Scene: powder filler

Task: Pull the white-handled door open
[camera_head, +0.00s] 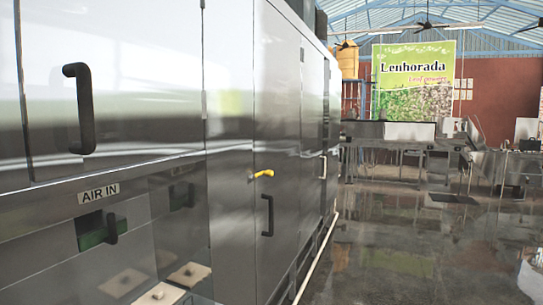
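A small whitish handle (323,167) shows on the far part of the long steel machine cabinet. It sits on a narrow door panel (313,115), seen at a steep angle; the door looks shut. A yellow handle (264,173) is on a nearer panel, with a black pull handle (267,215) below it. My gripper is not in view, and nothing of my arm shows.
The shiny floor (400,250) to the right is mostly clear. Steel tables (400,143) stand behind.

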